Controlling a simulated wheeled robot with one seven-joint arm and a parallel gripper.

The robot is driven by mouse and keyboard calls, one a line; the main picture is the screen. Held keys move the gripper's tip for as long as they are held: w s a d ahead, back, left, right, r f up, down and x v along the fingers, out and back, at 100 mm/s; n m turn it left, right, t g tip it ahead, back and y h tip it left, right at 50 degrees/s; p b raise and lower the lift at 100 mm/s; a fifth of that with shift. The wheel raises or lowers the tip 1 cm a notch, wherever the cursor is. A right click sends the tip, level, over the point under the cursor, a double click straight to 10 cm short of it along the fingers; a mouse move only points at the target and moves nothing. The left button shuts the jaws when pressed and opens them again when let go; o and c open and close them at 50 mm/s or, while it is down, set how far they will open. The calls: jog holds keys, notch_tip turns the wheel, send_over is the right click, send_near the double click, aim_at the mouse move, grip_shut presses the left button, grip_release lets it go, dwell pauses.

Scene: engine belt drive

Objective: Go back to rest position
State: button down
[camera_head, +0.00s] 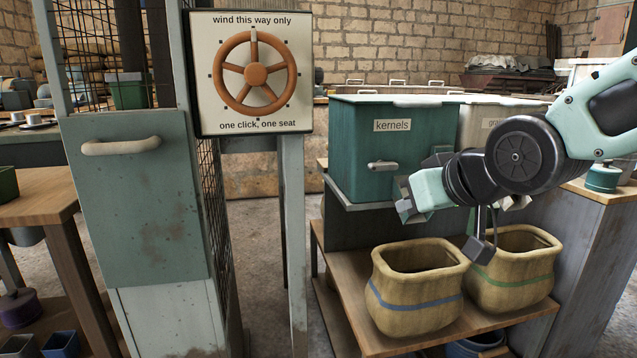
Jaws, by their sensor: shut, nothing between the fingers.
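My gripper (403,208) is at the left end of my arm, which reaches in from the right. It is shut and holds nothing. It is in front of the lower edge of the teal bin marked "kernels" (385,150), above the sack with the blue stripe (415,305). I cannot tell from this view whether it touches the bin.
A sack with a green stripe (515,290) stands beside the blue-striped one on a wooden shelf (350,310). A pale bin (490,113) is partly hidden by my arm. An orange handwheel (255,73) on a panel and a grey-green cabinet (135,200) are left.

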jog(key=s+a+f+n+g+h+p, duration=0.1)
jog(key=s+f+n+g+h+p, duration=0.3)
jog(key=s, duration=0.8)
jog(key=s+f+g+y+p, duration=0.1)
jog(key=s+f+g+p, duration=0.15)
jog(key=s+g, duration=0.7)
jog(key=s+r+t+p, duration=0.3)
jog(key=r+p, duration=3.4)
jog(key=shift+r, duration=0.15)
jog(key=shift+t, duration=0.25)
